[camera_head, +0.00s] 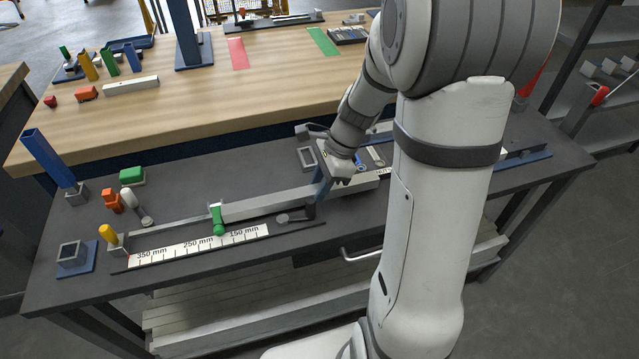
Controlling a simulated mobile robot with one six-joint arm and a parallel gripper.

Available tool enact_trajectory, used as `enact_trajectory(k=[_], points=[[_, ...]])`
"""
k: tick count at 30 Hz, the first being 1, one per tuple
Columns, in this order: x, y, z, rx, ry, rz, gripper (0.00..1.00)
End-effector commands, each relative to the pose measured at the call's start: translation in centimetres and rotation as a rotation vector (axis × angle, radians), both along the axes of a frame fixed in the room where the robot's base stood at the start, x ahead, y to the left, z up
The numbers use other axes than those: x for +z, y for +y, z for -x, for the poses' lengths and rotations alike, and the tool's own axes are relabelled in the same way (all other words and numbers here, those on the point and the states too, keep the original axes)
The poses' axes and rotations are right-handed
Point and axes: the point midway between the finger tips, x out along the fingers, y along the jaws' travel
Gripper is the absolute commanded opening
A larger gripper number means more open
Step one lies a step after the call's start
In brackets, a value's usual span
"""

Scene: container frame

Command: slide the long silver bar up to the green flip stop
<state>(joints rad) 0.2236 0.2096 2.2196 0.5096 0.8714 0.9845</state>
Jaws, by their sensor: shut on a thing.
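The long silver bar (265,206) lies along the rail on the dark bench, running from the middle right to the lower left. The green flip stop (217,220) stands across the rail, above the white millimetre scale. The bar's left end is at the stop; I cannot tell whether they touch or a thin gap is left. My gripper (343,176) is low over the right part of the bar and shut on it. The fingertips are mostly hidden by my wrist and a blue-grey upright (320,184).
A scale strip (199,246) runs along the front of the rail. An orange block (113,202), a green block (132,176) and a blue post (47,157) stand at the left. A wooden table (190,100) with several parts is behind. My arm hides the bench's right middle.

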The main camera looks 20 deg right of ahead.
Motion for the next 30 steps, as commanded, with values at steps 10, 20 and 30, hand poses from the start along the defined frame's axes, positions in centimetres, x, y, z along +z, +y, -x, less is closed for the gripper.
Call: enact_trajectory(k=[10,20,30], points=[[0.02,0.29,-0.01,0.000,0.000,0.000,0.39],[-0.02,0.27,0.01,0.000,0.000,0.000,0.53],[-0.02,0.28,0.02,0.000,0.001,0.000,0.78]])
